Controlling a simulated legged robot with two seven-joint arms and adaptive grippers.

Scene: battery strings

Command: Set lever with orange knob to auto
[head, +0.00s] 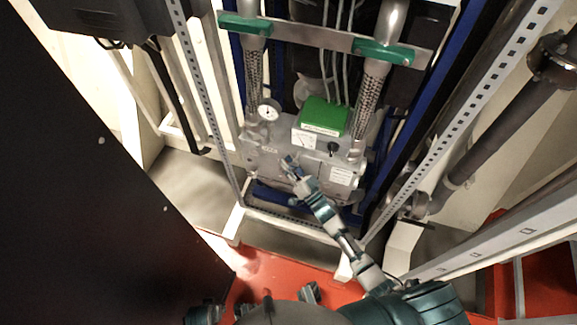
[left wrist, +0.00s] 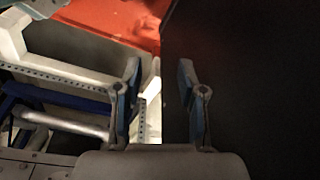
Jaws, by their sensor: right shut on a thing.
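The grey metal unit (head: 265,160) stands inside the frame in the middle of the head view. My right gripper (head: 289,162) reaches to its front face and is shut on what seems to be the lever. The lever and its orange knob are hidden at the fingers, so I cannot make out the lever's position or the auto mark. My left gripper (left wrist: 159,95) is open in the left wrist view, with nothing between its two fingers.
A green block (head: 323,116), a round gauge (head: 269,111) and a black knob (head: 333,149) sit on the unit. Perforated rails (head: 487,92) flank it. A large dark panel (head: 85,215) fills the left, also close beside my left gripper. The floor is red (head: 265,270).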

